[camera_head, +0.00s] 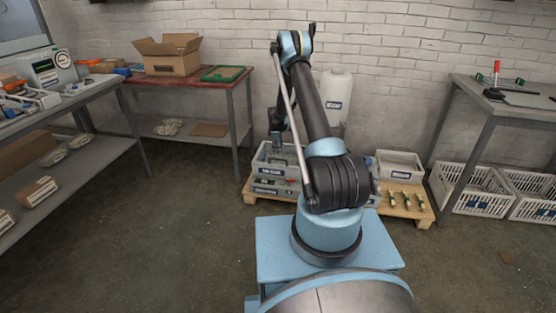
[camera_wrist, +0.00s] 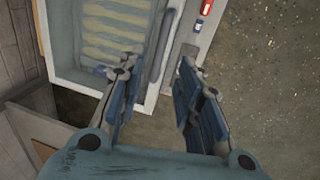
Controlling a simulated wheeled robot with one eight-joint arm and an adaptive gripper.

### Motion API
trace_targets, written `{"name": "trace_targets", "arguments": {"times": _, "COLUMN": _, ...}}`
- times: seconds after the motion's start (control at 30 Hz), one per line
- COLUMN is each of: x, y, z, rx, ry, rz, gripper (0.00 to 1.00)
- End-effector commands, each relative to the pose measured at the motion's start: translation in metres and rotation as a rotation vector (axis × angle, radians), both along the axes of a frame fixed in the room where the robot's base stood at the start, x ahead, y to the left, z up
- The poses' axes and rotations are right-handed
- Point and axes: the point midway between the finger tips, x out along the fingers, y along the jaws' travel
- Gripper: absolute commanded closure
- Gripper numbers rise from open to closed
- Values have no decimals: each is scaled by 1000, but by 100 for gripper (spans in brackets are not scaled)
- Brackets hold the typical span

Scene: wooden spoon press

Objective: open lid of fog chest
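The fog chest appears to be the grey box (camera_head: 270,162) with a pale label, low on a pallet by the back wall; its label is too small to read surely. In the wrist view, a light grey rim (camera_wrist: 48,38) surrounds a recessed area with pale yellowish slats. I cannot tell whether this is a lid panel or the inside. A grey bar like a handle (camera_wrist: 164,46) runs along its right side. My gripper (camera_wrist: 157,66) is open, its blue fingers apart, with the bar appearing between the fingertips. Contact is unclear. In the head view my arm partly hides the box.
The wooden pallet (camera_head: 417,213) also holds a grey bin (camera_head: 400,165) and several small bottle-like items (camera_head: 405,201). A white container (camera_head: 335,95) stands behind. Tables flank both sides; white crates (camera_head: 465,188) sit at right. The left floor is clear.

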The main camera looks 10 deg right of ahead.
Motion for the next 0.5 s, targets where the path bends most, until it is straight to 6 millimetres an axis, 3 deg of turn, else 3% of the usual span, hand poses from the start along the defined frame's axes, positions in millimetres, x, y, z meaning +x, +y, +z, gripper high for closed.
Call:
{"name": "trace_targets", "arguments": {"times": 0.3, "x": 8, "y": -3, "z": -45, "rx": 0, "ry": 0, "rz": 0, "gripper": 68}}
{"name": "trace_targets", "arguments": {"times": 0.5, "x": 12, "y": -4, "z": -64, "rx": 0, "ry": 0, "rz": 0, "gripper": 68}}
